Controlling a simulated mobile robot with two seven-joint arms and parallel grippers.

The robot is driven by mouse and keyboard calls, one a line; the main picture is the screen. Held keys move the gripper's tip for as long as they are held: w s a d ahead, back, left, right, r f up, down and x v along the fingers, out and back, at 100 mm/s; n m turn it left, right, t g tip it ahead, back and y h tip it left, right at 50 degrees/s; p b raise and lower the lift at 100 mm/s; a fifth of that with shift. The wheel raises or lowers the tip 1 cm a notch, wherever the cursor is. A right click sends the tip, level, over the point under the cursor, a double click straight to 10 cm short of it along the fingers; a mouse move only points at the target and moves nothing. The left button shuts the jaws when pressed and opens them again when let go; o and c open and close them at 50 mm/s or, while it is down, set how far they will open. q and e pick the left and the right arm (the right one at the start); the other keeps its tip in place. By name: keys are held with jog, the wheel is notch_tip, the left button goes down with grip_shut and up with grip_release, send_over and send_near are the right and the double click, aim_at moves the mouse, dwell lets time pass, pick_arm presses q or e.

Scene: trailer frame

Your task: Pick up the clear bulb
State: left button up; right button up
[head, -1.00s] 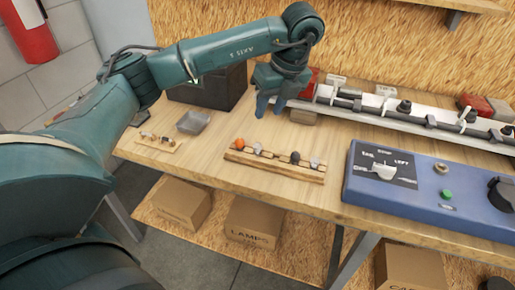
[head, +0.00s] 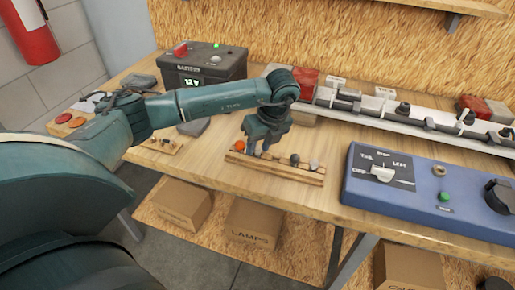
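A wooden rack (head: 290,175) on the bench holds a row of small bulbs. An orange bulb (head: 239,146) stands at its left end, a dark bulb (head: 294,159) right of the middle, and a pale grey bulb (head: 314,165) near the right end. My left gripper (head: 259,152) points down over the left part of the rack, just right of the orange bulb. Its fingers look apart. They hide the rack spot between the orange and dark bulbs, so I cannot tell what is between them. Which bulb is the clear one is hard to tell at this size. My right gripper is not in view.
A blue control box (head: 430,190) stands to the right of the rack. A long white rail (head: 385,112) with fittings runs behind. A black battery (head: 200,68) stands at the back left. A small wooden strip with small parts (head: 160,144) lies left. Bench in front of the rack is clear.

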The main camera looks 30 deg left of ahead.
pick_arm(q)
jog(key=shift+c, duration=0.2)
jog(key=c, duration=0.4)
jog(key=shift+r, duration=0.15)
